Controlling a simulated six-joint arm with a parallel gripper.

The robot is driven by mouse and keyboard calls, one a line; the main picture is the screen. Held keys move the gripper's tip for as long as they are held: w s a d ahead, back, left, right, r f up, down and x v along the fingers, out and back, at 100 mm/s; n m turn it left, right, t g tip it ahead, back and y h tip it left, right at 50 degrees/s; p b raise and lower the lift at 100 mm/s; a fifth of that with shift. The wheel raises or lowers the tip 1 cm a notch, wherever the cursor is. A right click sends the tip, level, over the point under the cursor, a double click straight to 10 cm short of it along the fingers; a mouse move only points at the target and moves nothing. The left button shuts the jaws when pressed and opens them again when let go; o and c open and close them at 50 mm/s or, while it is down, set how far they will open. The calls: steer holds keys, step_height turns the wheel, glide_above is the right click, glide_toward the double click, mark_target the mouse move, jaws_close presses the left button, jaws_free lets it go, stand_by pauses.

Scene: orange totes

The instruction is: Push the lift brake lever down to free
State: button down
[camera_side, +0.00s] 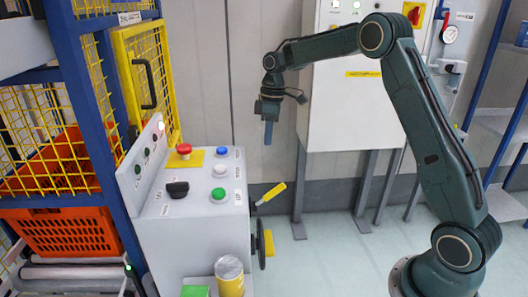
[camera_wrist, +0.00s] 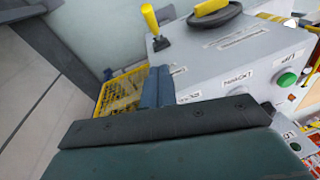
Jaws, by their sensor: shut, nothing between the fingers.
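The lift brake lever (camera_side: 271,193) has a yellow grip and sticks out from the right side of the grey console (camera_side: 170,240), slanting upward in the side view. In the wrist view the lever (camera_wrist: 151,20) is at the top, beyond my fingertips. My gripper (camera_side: 268,135) points down, its blue-grey fingers shut and empty, above the lever and clear of it. The shut fingers also show in the wrist view (camera_wrist: 158,86).
A black handwheel (camera_side: 255,245) with a yellow handle is below the lever. The console top carries a red mushroom button (camera_side: 184,149) and other buttons. A yellow can (camera_side: 229,278) stands in front. An orange tote (camera_side: 62,232) sits in the rack at left.

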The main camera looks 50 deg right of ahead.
steer(key=shift+w+d+f, duration=0.2)
steer(key=shift+f, duration=0.2)
steer(key=shift+w+d+f, duration=0.2)
steer(key=shift+f, duration=0.2)
steer(key=shift+f, duration=0.1)
glide_above(270, 195)
steer(key=w+d, duration=0.1)
steer(key=d, duration=0.1)
steer(key=f, duration=1.1)
steer(key=shift+w+a+f, duration=0.1)
steer(key=shift+a+f, duration=0.1)
steer(key=shift+f, duration=0.05)
steer(key=shift+s+d+f, duration=0.25)
steer(key=shift+s+f, duration=0.2)
steer(key=shift+f, duration=0.15)
steer(key=shift+s+d+f, duration=0.1)
steer(key=shift+d, duration=0.05)
